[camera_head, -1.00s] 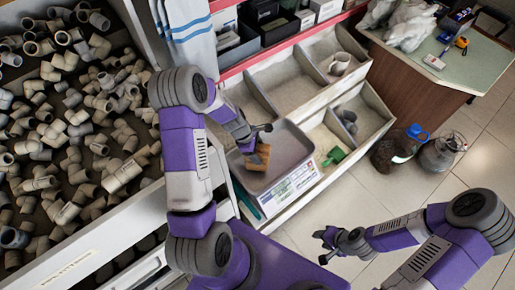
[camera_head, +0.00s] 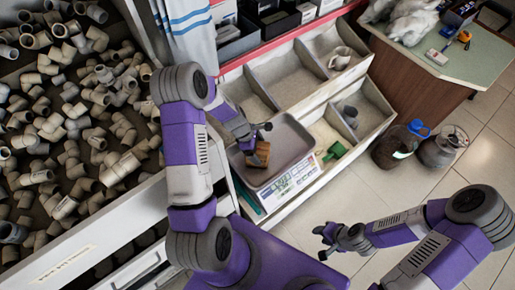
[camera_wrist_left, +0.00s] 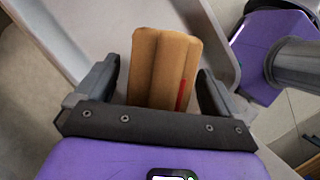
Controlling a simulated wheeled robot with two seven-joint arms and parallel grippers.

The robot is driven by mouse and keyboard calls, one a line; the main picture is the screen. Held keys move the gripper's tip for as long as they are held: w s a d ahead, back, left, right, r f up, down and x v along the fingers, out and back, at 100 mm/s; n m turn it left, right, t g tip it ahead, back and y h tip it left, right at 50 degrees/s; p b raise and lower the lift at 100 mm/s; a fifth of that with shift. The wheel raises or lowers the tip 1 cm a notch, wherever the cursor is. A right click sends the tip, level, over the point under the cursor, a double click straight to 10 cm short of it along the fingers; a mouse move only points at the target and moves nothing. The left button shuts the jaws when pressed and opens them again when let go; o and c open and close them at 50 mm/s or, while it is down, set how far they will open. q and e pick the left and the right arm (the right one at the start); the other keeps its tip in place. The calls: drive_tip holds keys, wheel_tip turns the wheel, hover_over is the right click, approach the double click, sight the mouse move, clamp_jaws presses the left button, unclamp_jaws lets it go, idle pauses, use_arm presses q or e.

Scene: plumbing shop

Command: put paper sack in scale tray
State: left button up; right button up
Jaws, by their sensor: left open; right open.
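The paper sack (camera_head: 261,154) is brown and sits at the left part of the grey scale tray (camera_head: 294,144). In the left wrist view the sack (camera_wrist_left: 163,66) stands between my left gripper's fingers, with a gap on each side. My left gripper (camera_head: 255,133) is open, over the tray and right at the sack. It also shows in the left wrist view (camera_wrist_left: 160,88). Whether the sack's base rests on the tray floor is hidden. My right gripper (camera_head: 324,243) is open and empty, above the floor, away from the tray.
Shelf bins stand behind the tray, one with a green scoop (camera_head: 336,151). A big drawer of pipe fittings (camera_head: 70,120) is on the left.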

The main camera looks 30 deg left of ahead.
use_arm(q)
drive_tip(key=p+v, duration=0.4)
drive_tip(key=v, duration=0.8)
drive_tip(key=shift+r, duration=0.15)
drive_tip(key=shift+d, duration=0.1)
